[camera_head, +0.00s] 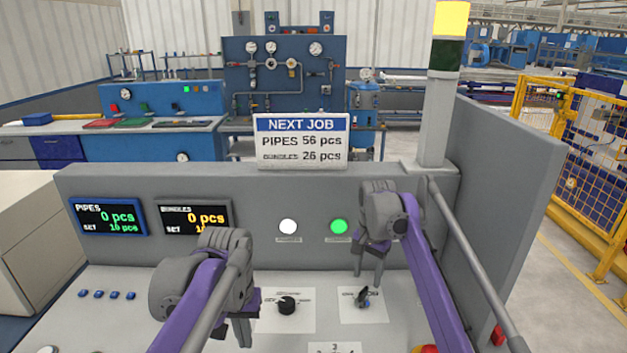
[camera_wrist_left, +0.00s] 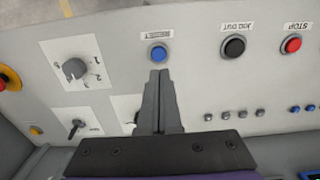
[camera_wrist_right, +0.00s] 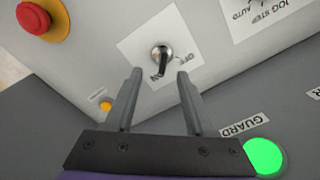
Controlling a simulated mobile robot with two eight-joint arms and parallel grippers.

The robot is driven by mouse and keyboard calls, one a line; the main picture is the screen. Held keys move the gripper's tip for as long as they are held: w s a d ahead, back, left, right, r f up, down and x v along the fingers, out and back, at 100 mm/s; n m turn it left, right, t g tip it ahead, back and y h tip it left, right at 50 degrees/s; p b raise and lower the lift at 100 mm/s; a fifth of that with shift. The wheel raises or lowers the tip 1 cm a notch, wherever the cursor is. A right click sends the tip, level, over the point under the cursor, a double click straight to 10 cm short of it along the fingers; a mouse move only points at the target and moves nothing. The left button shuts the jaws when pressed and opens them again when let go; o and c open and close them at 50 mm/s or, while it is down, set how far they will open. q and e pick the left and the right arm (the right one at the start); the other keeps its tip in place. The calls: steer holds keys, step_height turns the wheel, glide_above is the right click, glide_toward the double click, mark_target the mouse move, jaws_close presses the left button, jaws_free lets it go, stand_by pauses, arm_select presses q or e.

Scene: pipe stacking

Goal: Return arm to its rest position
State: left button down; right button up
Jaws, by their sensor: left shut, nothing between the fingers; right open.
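My left gripper (camera_head: 242,330) is over the control panel. In the left wrist view its fingers (camera_wrist_left: 158,74) are shut together and empty, their tips close below a blue button (camera_wrist_left: 158,54) in the picture; I cannot tell if they touch it. My right gripper (camera_head: 367,275) is above the key switch (camera_head: 364,297). In the right wrist view its fingers (camera_wrist_right: 158,72) are apart, with the metal key switch (camera_wrist_right: 162,58) showing between them, and nothing is held. I cannot tell whether the right fingers touch the panel.
A black selector knob (camera_head: 287,305) lies between the grippers. A green lamp (camera_head: 339,227) is lit beside a white lamp (camera_head: 288,226). A NEXT JOB sign (camera_head: 303,141) tops the back wall. A red emergency button (camera_wrist_right: 38,20), a numbered dial (camera_wrist_left: 75,69) and a grey post (camera_head: 437,110) are nearby.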

steer(key=s+d+r+n+t+p, duration=0.1)
steer(key=s+n, duration=0.1)
steer(key=s, duration=0.6)
steer(key=s+d+r+n+t, duration=0.2)
steer(key=s, duration=0.6)
arm_select(q)
steer(key=s+a+f+t, duration=0.2)
steer(key=s+f, duration=0.3)
steer(key=s, duration=0.3)
steer(key=s+a+f+t+p, duration=0.1)
steer(key=s+a+f+t, duration=0.1)
steer(key=s+f, duration=0.3)
steer(key=s+t, duration=0.1)
steer(key=s, duration=0.3)
steer(key=shift+s+a+f+p, duration=0.15)
steer(key=shift+f+p, duration=0.05)
steer(key=shift+p, duration=0.1)
arm_select(e)
steer(key=s+f+n+t, duration=0.1)
steer(key=s+f+n, duration=0.1)
steer(key=s+f, duration=0.4)
steer(key=s+d+f+n+t, duration=0.1)
steer(key=s+f, duration=0.5)
steer(key=s, duration=0.7)
steer(key=shift+s+d+n, duration=0.2)
steer(key=shift+s+n, duration=0.05)
steer(key=shift+n, duration=0.25)
